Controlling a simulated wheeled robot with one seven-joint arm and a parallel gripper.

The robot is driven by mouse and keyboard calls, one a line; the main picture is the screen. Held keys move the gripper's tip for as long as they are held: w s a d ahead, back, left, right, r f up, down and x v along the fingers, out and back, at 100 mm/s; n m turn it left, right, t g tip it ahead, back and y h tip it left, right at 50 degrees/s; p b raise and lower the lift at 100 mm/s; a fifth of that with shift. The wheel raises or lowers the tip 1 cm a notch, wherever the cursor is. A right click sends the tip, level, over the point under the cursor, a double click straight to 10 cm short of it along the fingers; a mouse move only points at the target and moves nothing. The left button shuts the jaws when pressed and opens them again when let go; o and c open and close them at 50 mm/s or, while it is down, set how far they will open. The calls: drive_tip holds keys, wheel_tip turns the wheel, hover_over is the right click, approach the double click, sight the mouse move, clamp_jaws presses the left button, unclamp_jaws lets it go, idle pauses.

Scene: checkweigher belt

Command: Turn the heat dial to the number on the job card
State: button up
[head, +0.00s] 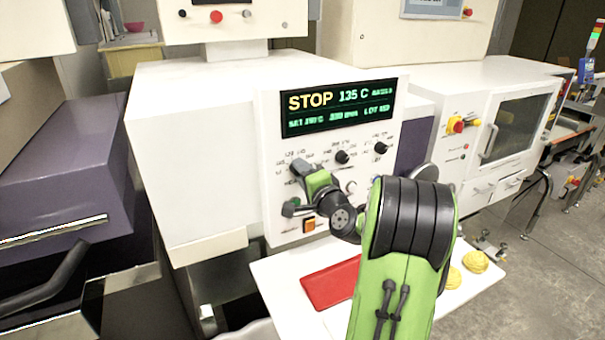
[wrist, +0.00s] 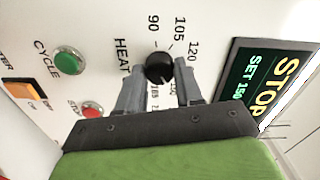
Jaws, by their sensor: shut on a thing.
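The heat dial (wrist: 159,66) is a black round knob on the white panel, beside the word HEAT in the wrist view. The numbers 90, 105 and 120 show around it; the lower ones are partly hidden by a finger. My gripper (wrist: 162,80) is shut on the dial, one finger on each side. In the head view my gripper (head: 304,172) is at the panel's left side and covers most of the dial. The dial's pointer direction is not clear. The display (head: 338,107) reads STOP and 135 C; the wrist view shows SET 150. I cannot make out a job card.
A green CYCLE button (wrist: 69,61), a red STOP button (wrist: 92,109) and an orange switch (wrist: 24,95) sit near the dial. Other black knobs (head: 342,157) are on the panel. A red flat item (head: 330,284) and yellow round items (head: 474,262) lie on the white shelf below.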

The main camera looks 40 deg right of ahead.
drive_tip(key=o, duration=1)
drive_tip(key=shift+o, duration=0.2)
drive_tip(key=shift+s, duration=0.1)
drive_tip(key=b+v, duration=0.5)
drive_tip(key=v, duration=1)
drive_tip(key=shift+s, duration=0.3)
drive_tip(key=shift+a, duration=0.15)
